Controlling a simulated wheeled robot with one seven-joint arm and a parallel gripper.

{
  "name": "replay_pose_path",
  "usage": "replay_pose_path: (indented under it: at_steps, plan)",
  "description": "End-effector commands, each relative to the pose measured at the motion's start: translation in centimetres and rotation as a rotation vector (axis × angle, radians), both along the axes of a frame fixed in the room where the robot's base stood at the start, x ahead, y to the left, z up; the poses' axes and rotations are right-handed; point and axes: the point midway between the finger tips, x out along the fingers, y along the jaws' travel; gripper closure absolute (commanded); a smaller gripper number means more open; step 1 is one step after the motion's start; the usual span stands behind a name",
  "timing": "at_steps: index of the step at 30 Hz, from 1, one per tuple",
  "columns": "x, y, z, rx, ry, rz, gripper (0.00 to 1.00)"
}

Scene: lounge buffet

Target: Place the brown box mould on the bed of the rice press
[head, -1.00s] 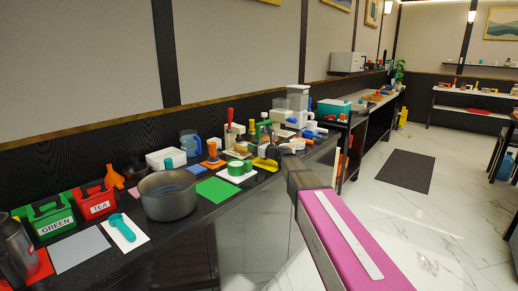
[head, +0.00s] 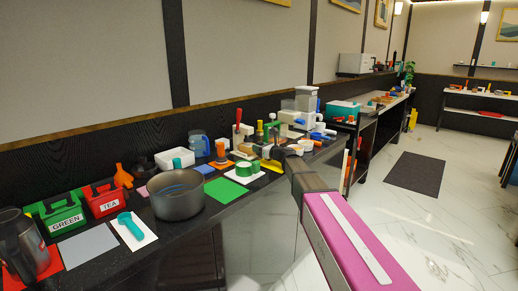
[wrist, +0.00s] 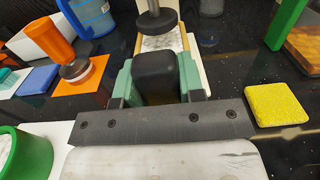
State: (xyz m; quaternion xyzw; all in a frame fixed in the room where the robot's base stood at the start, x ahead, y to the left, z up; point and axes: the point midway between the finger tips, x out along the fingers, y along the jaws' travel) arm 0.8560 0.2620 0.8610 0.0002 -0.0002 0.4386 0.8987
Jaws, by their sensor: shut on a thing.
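In the wrist view my gripper (wrist: 155,82) has its two green-padded fingers closed on the sides of a dark, almost black, rounded block (wrist: 155,72). It is in the place of the box mould, though brown is hard to make out. Just beyond it is a press with a dark round plunger (wrist: 156,22) over a pale bed with tan edges (wrist: 148,43). The block hides the bed's near part, and I cannot tell whether they touch. In the head view my gripper (head: 268,154) is over the counter, and its fingers and load are mostly hidden.
A yellow sponge (wrist: 278,105) lies right of my gripper, below a green frame (wrist: 288,24). A grey pot (head: 177,195) stands farther left on the counter. Dark counter shows right of the press.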

Motion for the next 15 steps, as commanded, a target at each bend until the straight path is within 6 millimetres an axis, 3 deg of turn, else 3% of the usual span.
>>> replay_pose_path:
  at_steps: [15]
  plan:
    - [0.01,0.01,-0.89,0.001,0.001,0.0,0.92]
